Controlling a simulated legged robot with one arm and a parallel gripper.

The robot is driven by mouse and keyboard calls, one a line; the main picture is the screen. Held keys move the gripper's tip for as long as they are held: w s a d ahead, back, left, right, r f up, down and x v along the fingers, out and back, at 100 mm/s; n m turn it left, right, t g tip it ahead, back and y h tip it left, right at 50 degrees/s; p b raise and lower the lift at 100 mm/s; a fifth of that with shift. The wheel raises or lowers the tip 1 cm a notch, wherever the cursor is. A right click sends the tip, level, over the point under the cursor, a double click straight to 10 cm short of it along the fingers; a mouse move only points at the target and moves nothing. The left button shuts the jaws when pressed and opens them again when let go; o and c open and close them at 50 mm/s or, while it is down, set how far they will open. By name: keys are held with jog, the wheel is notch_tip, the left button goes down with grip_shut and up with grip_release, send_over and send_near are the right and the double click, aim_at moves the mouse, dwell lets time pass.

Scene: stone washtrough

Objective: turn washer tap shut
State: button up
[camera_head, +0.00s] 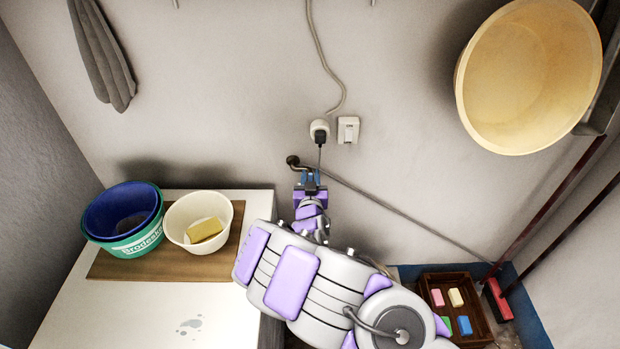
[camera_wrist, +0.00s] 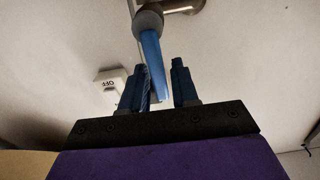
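The washer tap shows in the wrist view as a round grey hub (camera_wrist: 149,22) on a metal pipe, with a flat blue lever (camera_wrist: 152,58) hanging down and slightly tilted. My gripper (camera_wrist: 157,88) is open, with one dark blue finger on each side of the lever's lower end. The lever is close to the left finger, and I cannot tell whether they touch. A gap shows on the right. In the head view, the tap's metal fitting (camera_head: 293,161) is on the wall just above my gripper (camera_head: 310,178); the lever is not clearly visible there.
A plugged socket (camera_head: 319,130) and a white switch (camera_head: 348,130) are above my gripper. A thin pipe (camera_head: 410,215) runs down to the right. Blue-green tubs (camera_head: 135,243) and a cream bowl (camera_head: 178,220) stand on the left counter. A wooden crate (camera_head: 468,318) holds several coloured blocks.

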grip_shut()
